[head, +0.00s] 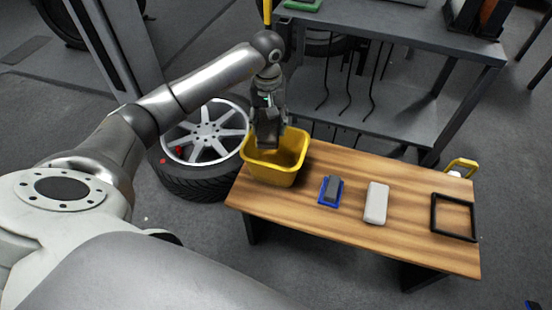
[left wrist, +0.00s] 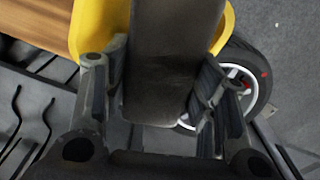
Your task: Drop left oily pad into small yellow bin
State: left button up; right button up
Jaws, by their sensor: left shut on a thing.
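My left gripper (head: 268,135) is shut on a dark grey, block-shaped oily pad, which shows large between the fingers in the left wrist view (left wrist: 170,75). The gripper is over the small yellow bin (head: 270,172), near its back rim in the head view. The bin stands on the left end of the wooden bench. Its yellow rim also shows behind the pad in the left wrist view (left wrist: 88,30). I cannot tell how far the pad is above or inside the bin. My right gripper is not in view.
On the bench (head: 410,240) are a dark pad on a blue base (head: 331,190), a light grey block (head: 376,203) and a black square frame (head: 454,217). A wheel (head: 205,140) lies left of the bench. A grey metal shelf (head: 400,110) stands behind.

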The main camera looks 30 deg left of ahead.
pick_arm(q)
jog(key=shift+f, duration=0.35)
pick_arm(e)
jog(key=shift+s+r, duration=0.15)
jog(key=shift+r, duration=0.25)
pick_arm(q)
jog(key=o, duration=1.1)
jog(key=shift+r, duration=0.1)
notch_tip(320, 180, up, 12)
